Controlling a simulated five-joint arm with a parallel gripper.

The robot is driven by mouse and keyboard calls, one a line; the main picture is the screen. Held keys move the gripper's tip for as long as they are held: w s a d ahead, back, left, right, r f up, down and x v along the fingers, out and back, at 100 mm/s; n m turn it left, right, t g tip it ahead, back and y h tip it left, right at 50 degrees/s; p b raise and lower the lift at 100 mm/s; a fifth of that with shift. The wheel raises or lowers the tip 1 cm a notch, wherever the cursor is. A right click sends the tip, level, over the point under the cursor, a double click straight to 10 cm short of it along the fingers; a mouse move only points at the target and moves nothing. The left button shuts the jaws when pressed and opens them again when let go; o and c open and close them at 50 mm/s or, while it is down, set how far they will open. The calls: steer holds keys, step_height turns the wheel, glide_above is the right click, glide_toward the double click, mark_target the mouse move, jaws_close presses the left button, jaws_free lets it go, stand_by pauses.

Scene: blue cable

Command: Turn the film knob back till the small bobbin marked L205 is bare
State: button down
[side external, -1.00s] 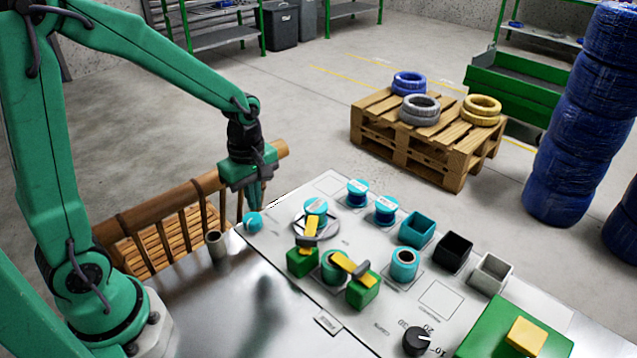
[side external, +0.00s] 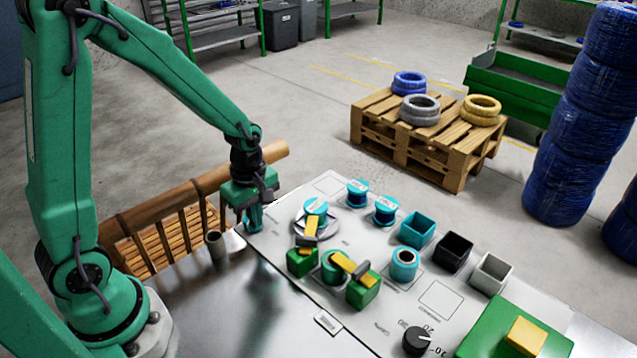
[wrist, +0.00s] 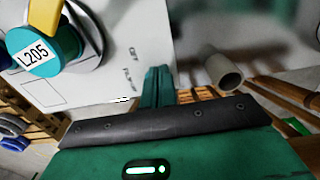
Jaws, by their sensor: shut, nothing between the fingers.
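The small bobbin marked L205 (wrist: 65,44) is at the top left of the wrist view, its white label readable. A yellow lever tip lies over its edge. The bobbin on the round grey disc (side external: 316,207) in the side view appears to be the same one. How much film is on it I cannot tell. The shut fingers (wrist: 158,84) show in the wrist view.
A grey tube (side external: 215,243) stands left of my gripper, near a wooden railing (side external: 165,205). Green blocks with yellow levers (side external: 303,262) stand right of it on the panel. Teal spools (side external: 357,193) and open boxes (side external: 453,250) sit farther back. The front metal surface is clear.

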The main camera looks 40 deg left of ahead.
steer(key=shift+f, duration=0.8)
steer(key=shift+a, duration=0.15)
steer(key=shift+w, duration=0.6)
stand_by(0.5)
steer(key=shift+w, duration=0.55)
stand_by(0.6)
steer(key=shift+w+d, duration=0.1)
steer(key=shift+d, duration=0.3)
step_height(320, 180, up, 6)
stand_by(0.9)
